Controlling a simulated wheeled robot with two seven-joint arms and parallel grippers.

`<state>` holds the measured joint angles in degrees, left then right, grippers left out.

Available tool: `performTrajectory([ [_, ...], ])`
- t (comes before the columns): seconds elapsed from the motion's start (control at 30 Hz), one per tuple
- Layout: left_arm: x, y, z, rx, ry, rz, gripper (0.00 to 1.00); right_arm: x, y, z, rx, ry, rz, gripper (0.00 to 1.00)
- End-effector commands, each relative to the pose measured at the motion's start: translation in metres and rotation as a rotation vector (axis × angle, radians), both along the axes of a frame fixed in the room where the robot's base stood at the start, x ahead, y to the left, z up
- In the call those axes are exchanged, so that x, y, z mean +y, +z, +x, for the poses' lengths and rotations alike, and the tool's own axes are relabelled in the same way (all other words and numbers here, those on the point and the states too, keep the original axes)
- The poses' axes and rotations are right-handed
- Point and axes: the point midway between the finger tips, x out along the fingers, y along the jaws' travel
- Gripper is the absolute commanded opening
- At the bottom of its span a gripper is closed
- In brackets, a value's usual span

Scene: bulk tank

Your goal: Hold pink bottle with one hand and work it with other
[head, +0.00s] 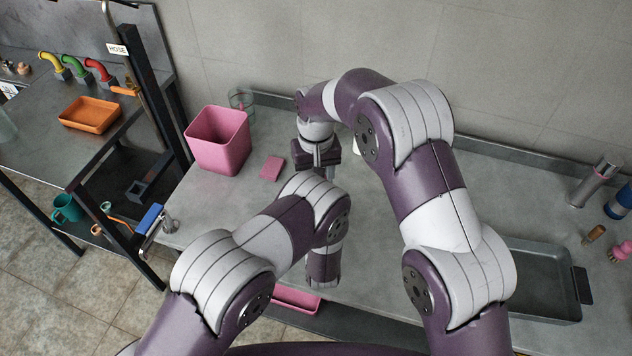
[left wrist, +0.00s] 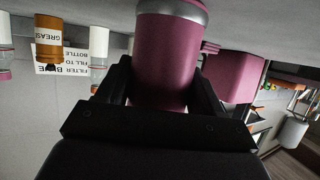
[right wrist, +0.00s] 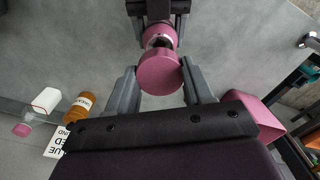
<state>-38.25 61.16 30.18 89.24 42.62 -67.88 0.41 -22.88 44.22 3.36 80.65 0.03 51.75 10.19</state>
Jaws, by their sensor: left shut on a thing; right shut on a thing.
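The pink bottle (left wrist: 168,65) has a silver band near its end and is held between the fingers of my left gripper (left wrist: 163,78). In the right wrist view the bottle (right wrist: 163,30) shows its ringed mouth end, with a dark gap at the neck. My right gripper (right wrist: 158,76) is shut on a round pink cap (right wrist: 160,74). The cap covers part of the mouth from this camera; whether it still touches the neck I cannot tell. In the head view my arms hide the bottle and cap.
A pink bin (head: 217,140) and a pink pad (head: 271,167) are on the counter at left. A grey tray (head: 540,283) is at right. An orange grease bottle (right wrist: 79,107) stands beside a printed sign (right wrist: 57,143).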

Motion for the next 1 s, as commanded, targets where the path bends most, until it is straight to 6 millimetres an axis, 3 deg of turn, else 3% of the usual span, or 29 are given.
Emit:
performTrajectory([
  [0.07,0.0,0.0,0.0,-0.001,0.0,0.0,0.0,0.0,-0.001,0.0,0.001,0.0,0.0,0.15],
  [0.1,0.0,0.0,0.0,-0.001,0.0,0.0,0.7,0.0,-0.001,0.0,0.001,0.0,0.0,0.15],
  [0.2,0.0,0.0,0.0,-0.001,0.0,0.0,0.97,0.0,-0.001,0.0,0.0,0.0,0.0,0.15],
  [0.47,0.0,0.001,0.0,-0.001,0.0,0.0,0.97,0.0,0.0,0.0,0.0,0.0,0.0,0.15],
  [0.57,-0.002,0.008,-0.009,0.0,-0.003,0.001,0.97,0.0,0.009,0.0,0.0,0.0,0.0,0.15],
  [0.8,-0.007,0.035,-0.066,0.002,-0.007,0.003,0.97,0.0,0.043,0.0,0.0,0.0,0.0,0.15],
  [1.0,-0.009,0.046,-0.102,0.0,-0.004,0.001,0.97,0.0,0.057,0.0,0.001,0.0,0.0,0.15],
])
